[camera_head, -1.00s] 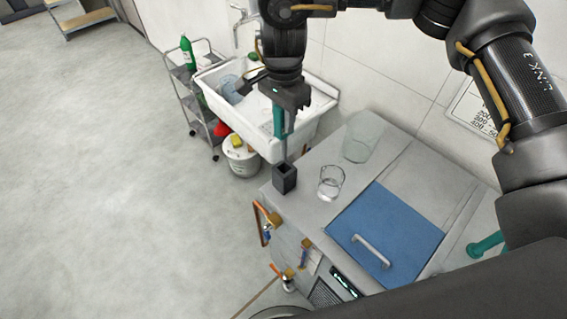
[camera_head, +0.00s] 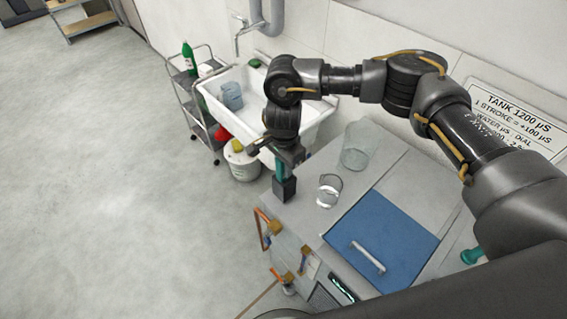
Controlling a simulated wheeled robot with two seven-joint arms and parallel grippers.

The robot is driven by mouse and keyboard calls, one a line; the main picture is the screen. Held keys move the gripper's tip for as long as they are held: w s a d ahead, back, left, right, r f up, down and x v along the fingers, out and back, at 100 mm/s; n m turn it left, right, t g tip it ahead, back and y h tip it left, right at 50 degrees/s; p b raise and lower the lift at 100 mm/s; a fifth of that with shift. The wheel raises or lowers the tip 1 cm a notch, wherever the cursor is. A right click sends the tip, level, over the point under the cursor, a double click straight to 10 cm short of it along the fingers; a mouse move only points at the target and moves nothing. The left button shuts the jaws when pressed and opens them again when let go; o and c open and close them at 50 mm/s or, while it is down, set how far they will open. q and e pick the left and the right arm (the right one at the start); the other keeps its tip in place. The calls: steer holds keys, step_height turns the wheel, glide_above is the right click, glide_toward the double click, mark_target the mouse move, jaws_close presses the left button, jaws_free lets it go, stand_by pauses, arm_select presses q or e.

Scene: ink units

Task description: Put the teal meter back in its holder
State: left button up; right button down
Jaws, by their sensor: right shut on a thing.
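The teal meter (camera_head: 280,168) is upright, its lower end down at or in the dark square holder (camera_head: 284,189) on the left corner of the grey counter. My right gripper (camera_head: 281,155) is shut on the upper part of the meter, just above the holder. The meter's thin probe is out of sight, and the gripper hides the meter's top. My left gripper is not in view.
A small glass beaker (camera_head: 328,191) stands close right of the holder, with a larger clear beaker (camera_head: 356,146) behind it. A blue lid (camera_head: 382,228) with a pale handle covers part of the counter (camera_head: 318,222). A white sink (camera_head: 211,88) lies behind.

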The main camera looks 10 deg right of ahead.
steer(key=shift+f, duration=0.15)
steer(key=c, duration=1.2)
jaws_free()
steer(key=shift+r, duration=0.35)
step_height(320, 180, up, 10)
steer(key=b, duration=0.2)
steer(key=shift+r+b, duration=0.25)
steer(key=shift+b, duration=0.1)
steer(key=shift+r, duration=0.6)
